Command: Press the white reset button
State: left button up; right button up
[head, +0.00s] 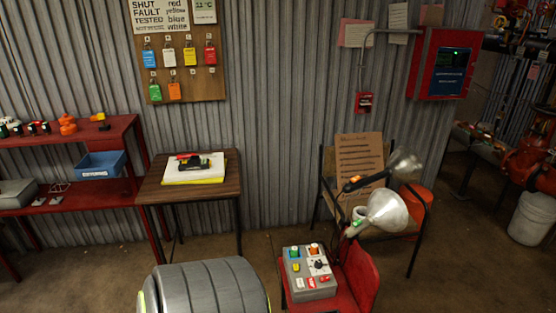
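A grey control box (290,291) sits on a red seat at the bottom, right of centre. Its top carries small coloured controls: a green one (294,252), an orange one (314,249), a yellow one (296,267), a dark one on a white plate (318,265), and red ones (311,282) near the front. A small pale patch (299,283) lies at the front left of the box top; I cannot tell whether it is the white reset button. Neither gripper is in view.
A wooden table (150,190) and red shelves (95,198) stand left. A chair with a cardboard sign (360,160) is behind. A red wall panel (428,62) hangs at upper right.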

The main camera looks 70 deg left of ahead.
aim_at(300, 283)
jog(key=u, duration=1.9)
